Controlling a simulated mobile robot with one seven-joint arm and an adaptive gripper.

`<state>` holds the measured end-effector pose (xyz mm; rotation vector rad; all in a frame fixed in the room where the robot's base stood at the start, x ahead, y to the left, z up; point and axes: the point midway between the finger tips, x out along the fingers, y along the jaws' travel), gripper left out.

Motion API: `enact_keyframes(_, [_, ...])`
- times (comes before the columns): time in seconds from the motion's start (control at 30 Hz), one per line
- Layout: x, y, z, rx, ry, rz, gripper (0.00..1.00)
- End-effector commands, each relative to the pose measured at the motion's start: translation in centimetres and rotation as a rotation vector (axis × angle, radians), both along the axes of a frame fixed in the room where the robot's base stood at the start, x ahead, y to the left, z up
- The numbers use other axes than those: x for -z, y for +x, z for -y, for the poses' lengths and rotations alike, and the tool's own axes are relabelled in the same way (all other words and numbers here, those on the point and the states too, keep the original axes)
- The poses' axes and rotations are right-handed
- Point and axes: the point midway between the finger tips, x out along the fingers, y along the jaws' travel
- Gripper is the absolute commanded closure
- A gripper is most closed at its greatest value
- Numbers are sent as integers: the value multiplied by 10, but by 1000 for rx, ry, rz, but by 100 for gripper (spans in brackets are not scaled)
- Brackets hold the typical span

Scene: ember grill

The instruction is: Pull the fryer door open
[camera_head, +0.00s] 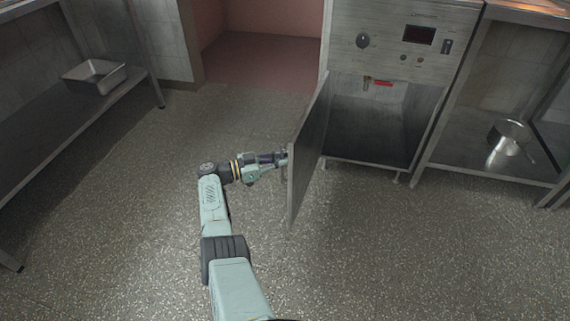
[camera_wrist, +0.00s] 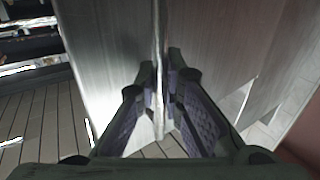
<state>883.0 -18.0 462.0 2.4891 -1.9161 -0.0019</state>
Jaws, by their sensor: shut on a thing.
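The fryer door (camera_head: 308,150) is a flat grey metal panel, hinged at the left side of the fryer cabinet (camera_head: 362,125). It stands swung well out from the cabinet, so the dark inside shows. My gripper (camera_head: 283,160) is at the door's outer side, on the left in the head view. In the wrist view my gripper (camera_wrist: 162,95) has its two purple-padded fingers on either side of a thin upright metal bar, the door handle (camera_wrist: 159,60), and is shut on it. The door face (camera_wrist: 210,45) shows behind the handle.
The fryer's control panel (camera_head: 400,42) is above the opening, with a red-handled valve (camera_head: 382,83) inside. A steel pot (camera_head: 509,137) stands on the right shelf. A metal tray (camera_head: 94,76) sits on the left shelf. The speckled floor (camera_head: 130,220) around my arm is clear.

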Motion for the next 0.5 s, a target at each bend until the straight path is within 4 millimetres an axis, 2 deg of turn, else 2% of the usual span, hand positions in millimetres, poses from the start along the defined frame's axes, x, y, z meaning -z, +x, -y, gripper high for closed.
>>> enact_keyframes(0.3, [2, -2, -2, 4, -2, -4, 100])
enact_keyframes(0.33, [2, -2, -2, 4, -2, -4, 89])
enact_keyframes(0.5, [1, -1, -1, 2, -1, -2, 78])
